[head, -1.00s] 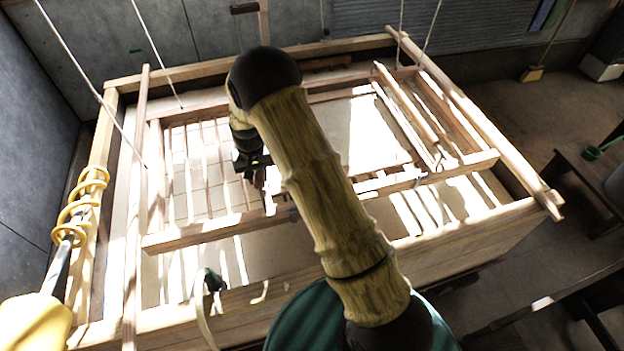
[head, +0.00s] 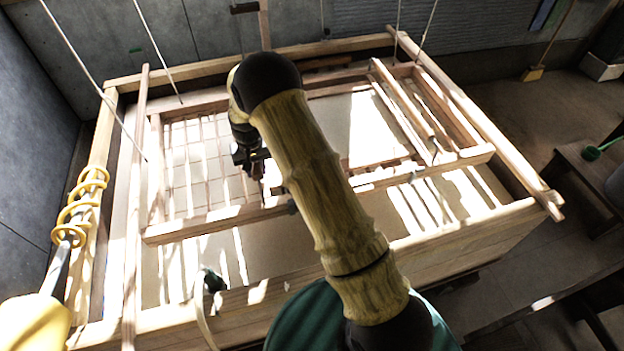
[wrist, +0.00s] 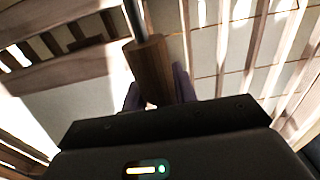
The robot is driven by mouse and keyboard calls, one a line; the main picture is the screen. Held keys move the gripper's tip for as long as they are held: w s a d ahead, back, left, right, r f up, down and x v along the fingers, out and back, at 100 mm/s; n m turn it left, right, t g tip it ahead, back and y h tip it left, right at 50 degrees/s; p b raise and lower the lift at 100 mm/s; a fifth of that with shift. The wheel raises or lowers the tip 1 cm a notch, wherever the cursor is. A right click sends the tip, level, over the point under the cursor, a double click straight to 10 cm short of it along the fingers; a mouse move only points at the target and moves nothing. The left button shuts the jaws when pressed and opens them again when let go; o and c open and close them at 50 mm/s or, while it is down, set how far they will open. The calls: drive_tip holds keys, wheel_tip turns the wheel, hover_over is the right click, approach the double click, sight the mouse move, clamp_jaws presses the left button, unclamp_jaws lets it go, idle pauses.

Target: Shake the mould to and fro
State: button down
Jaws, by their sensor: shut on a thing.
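The mould (head: 205,227) is a pale wooden frame hung by cords, with a slatted or gridded screen in its left part. It hangs over a large wooden vat. My gripper (head: 258,172) is above its middle, close behind the front rail. In the wrist view my gripper (wrist: 157,88) is shut on a brown wooden handle (wrist: 150,62) with a grey rod running from its far end. My own arm hides part of the mould's middle and the front rail. How the handle joins the frame is hard to see.
The vat's rim (head: 450,232) surrounds the mould, with a gap along the front. A long pole (head: 480,125) lies over the right side. A yellow coil (head: 82,210) sits at the left rim. A dark low table (head: 585,180) stands at the right.

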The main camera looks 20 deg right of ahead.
sight(258, 176)
drive_tip(key=s, duration=0.5)
drive_tip(key=shift+w, duration=0.1)
